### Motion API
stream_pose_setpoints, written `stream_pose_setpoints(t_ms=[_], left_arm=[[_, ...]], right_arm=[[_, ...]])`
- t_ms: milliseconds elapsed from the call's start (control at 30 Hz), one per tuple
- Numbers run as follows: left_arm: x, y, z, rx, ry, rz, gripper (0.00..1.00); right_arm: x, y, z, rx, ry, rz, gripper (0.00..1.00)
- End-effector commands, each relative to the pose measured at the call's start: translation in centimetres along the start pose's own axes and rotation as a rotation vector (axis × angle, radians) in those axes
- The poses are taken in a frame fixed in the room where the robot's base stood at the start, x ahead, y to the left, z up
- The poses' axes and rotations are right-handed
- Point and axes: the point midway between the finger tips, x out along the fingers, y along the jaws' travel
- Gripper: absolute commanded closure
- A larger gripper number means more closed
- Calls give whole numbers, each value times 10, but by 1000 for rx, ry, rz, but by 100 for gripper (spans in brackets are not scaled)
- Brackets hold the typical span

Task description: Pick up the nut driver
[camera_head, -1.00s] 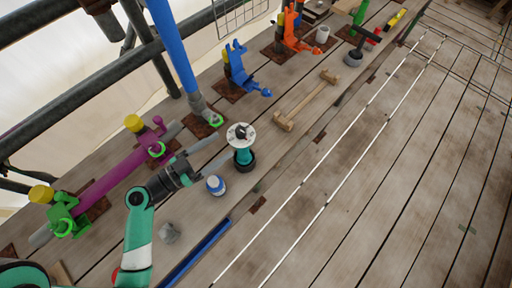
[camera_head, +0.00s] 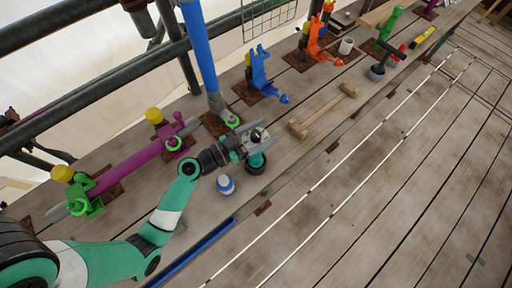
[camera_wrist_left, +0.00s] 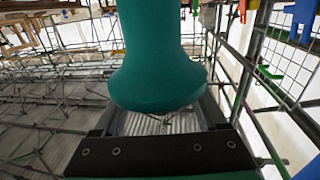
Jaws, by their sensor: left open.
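A short teal upright piece with a black base, which may be the nut driver (camera_head: 257,161), stands on the planks; I cannot identify it for certain. My left gripper (camera_head: 268,138) is open at its top, its fingers appearing to lie on either side of it. The fingers and wrist hide part of its upper end. In the left wrist view a large teal flared shape (camera_wrist_left: 158,70), probably the same piece, fills the space in front of the jaws. I cannot tell whether the fingers touch it. My right gripper is not in view.
A blue-and-white can (camera_head: 225,185) stands close in front of the gripper. A blue pole (camera_head: 196,50) and a purple tube (camera_head: 133,168) are behind and left. The planks at lower right are clear.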

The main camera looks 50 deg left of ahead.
Motion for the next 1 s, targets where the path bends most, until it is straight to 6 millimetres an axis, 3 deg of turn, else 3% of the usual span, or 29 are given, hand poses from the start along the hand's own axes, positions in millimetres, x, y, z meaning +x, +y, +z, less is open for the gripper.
stream_pose_setpoints(t_ms=[100,300,700,1000], left_arm=[[10,0,1,0,-1,1,26],[10,0,1,0,-1,-1,27],[9,0,1,0,-1,0,99],[9,0,1,0,-1,0,100]], right_arm=[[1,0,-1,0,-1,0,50],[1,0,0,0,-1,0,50],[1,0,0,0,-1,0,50],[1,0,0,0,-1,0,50]])
